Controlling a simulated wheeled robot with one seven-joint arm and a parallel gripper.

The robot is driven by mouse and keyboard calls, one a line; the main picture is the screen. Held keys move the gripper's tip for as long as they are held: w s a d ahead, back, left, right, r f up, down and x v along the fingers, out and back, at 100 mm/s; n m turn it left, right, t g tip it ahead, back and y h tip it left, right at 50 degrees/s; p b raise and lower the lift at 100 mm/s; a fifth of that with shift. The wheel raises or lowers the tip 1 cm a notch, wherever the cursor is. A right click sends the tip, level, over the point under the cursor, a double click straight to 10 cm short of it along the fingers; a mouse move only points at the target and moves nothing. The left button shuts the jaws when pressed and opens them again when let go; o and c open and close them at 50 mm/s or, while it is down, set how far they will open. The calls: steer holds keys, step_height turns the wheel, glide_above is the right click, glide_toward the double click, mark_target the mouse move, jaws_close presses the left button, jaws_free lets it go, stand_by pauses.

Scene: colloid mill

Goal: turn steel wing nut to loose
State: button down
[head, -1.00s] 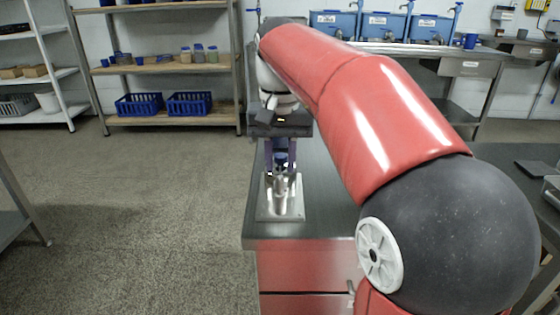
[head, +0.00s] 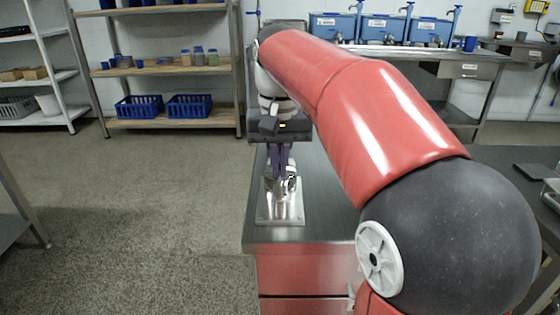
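A steel fixture stands on a bright square base plate (head: 280,219) near the front of the steel-topped bench (head: 325,205). A shiny upright steel part (head: 284,203) rises from the plate. My gripper (head: 281,174) points down over this part, its purple-grey fingers at the top of it. The fingers look close together, but the gap between them is not clear. The steel wing nut cannot be made out; the fingers and glare cover the top of the fixture. Whether the fingers touch or hold it cannot be told.
The bench has red drawers (head: 305,268) below its top. My red arm covers much of the bench's right side. Blue crates (head: 188,105) sit on a rack at the back left. Blue tanks (head: 384,27) stand along the back wall. The floor at left is open.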

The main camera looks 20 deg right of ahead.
steer(key=n, duration=0.2)
steer(key=n+p, duration=0.1)
steer(key=n, duration=0.1)
steer(key=shift+a, duration=0.4)
steer(key=shift+s+a+n, duration=0.2)
steer(key=shift+a+n, duration=0.1)
steer(key=shift+n, duration=1.85)
steer(key=shift+s+a+n, duration=0.25)
steer(key=shift+a+n, duration=0.05)
steer(key=shift+n, duration=1.8)
steer(key=shift+s+a+n, duration=0.2)
steer(key=shift+a+n, duration=0.1)
steer(key=shift+n, duration=1.85)
steer(key=c, duration=1.6)
jaws_free()
steer(key=shift+c, duration=0.2)
step_height(320, 180, up, 8)
